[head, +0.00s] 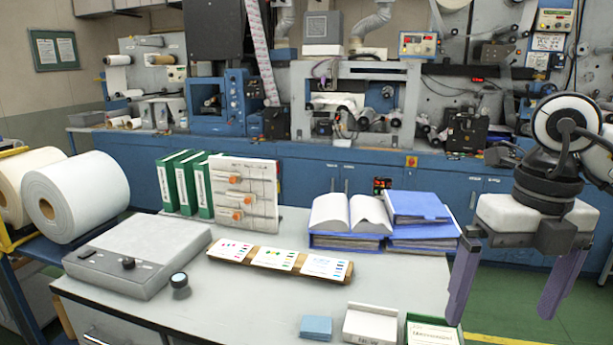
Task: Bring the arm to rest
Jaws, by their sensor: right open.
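My right gripper (502,316) is at the right side of the head view, pointing down. Its two purple fingers are wide apart with nothing between them. It hangs beside the right end of the grey-topped table (240,290), over the green floor as seen here. The left finger overlaps the table's right edge in the picture; I cannot tell how far apart they are in depth. My right arm comes in from the right edge. My left gripper is not in view.
Blue binders and an open book (350,214) are at the table's right rear. A sample board (285,258), a grey box (138,255), green binders (187,183) and small boxes (371,325) also occupy it. White rolls (75,197) stand left. Blue machines (340,160) line the back.

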